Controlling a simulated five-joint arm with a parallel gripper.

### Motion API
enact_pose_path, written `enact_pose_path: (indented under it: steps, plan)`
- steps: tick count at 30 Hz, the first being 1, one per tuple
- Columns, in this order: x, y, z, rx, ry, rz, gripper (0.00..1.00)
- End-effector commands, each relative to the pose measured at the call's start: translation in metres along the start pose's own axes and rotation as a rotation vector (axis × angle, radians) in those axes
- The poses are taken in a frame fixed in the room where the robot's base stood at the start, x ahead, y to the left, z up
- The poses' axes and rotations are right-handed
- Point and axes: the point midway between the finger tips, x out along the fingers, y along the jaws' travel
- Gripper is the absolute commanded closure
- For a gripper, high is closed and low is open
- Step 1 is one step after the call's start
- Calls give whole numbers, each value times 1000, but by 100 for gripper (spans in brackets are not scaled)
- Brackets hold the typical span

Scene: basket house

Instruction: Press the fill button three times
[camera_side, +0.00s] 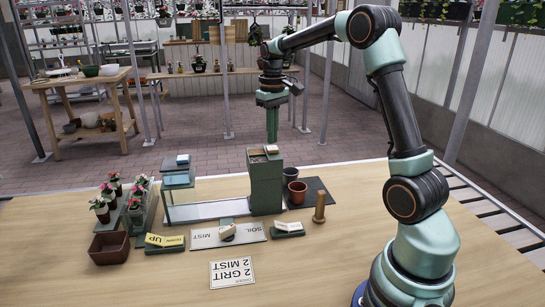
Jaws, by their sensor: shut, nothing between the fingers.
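My gripper (272,139) points straight down and is shut and empty. Its tip is at the top of the tall green tower (266,186), by a small pale block (271,149) on it; I cannot tell whether they touch. Small blocks on green bases stand in front: a yellow-and-white one marked UP (165,240) and a white one (287,227). I cannot read which part is the fill button.
A SOIL/MIST plate (208,238) with a small lever lies in front of the glass box. A card reads 2 GRIT 2 MIST (232,272). Pots (297,191), a wooden peg (320,206), a brown tray (108,248) and potted flowers (102,212) stand around.

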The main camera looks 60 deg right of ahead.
Motion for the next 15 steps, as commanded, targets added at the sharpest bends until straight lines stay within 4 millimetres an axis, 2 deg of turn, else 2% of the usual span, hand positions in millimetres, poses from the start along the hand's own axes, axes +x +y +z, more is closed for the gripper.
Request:
enact_pose_path:
  steps: [15]
  plan:
    - [15, 0, 0, 0, -2, 0, 100]
